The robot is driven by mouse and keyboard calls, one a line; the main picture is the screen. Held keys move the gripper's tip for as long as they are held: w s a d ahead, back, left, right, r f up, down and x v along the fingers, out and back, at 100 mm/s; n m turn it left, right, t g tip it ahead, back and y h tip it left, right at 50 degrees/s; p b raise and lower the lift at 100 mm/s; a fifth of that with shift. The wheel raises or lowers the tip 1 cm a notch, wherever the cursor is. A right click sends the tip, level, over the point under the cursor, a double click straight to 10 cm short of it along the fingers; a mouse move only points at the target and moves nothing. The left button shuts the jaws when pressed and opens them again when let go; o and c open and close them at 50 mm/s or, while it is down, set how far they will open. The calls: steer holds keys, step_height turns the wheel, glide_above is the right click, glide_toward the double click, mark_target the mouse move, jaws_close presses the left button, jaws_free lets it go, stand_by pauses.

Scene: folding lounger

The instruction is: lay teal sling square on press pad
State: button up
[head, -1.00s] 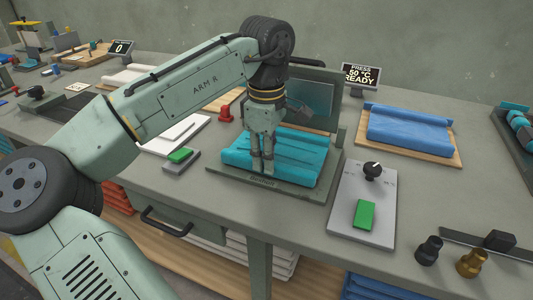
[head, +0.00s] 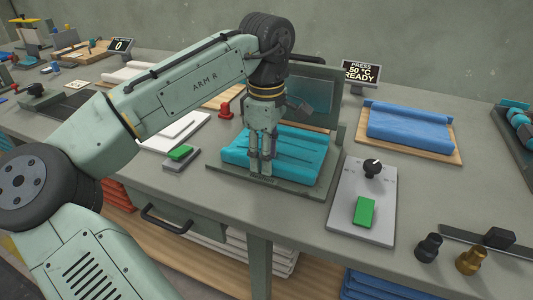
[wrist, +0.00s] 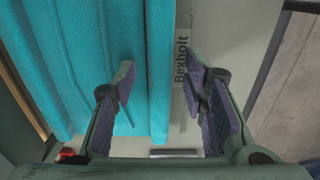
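The teal sling (head: 292,148) lies folded in ridges on the grey-green press pad (head: 300,188). A bare strip of the pad shows along the front of the sling. In the wrist view, the sling (wrist: 75,60) fills the left side, and its edge runs beside the pad's strip (wrist: 184,80) marked Bexholt. My gripper (head: 261,170) points down at the sling's front edge. In the wrist view, my gripper (wrist: 163,97) is open, one finger over the sling and the other over the outer side of the strip. Whether the fingers touch the cloth is unclear.
The raised press plate (head: 308,95) stands behind the pad. A control box (head: 362,205) with a knob and green button is at the right. A blue folded cloth (head: 408,127) lies on a board behind it. A red-handled part (head: 226,111) is at the pad's left rear.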

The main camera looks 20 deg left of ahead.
step_height(320, 180, up, 12)
stand_by(0.4)
steer(key=shift+s, duration=0.1)
stand_by(0.3)
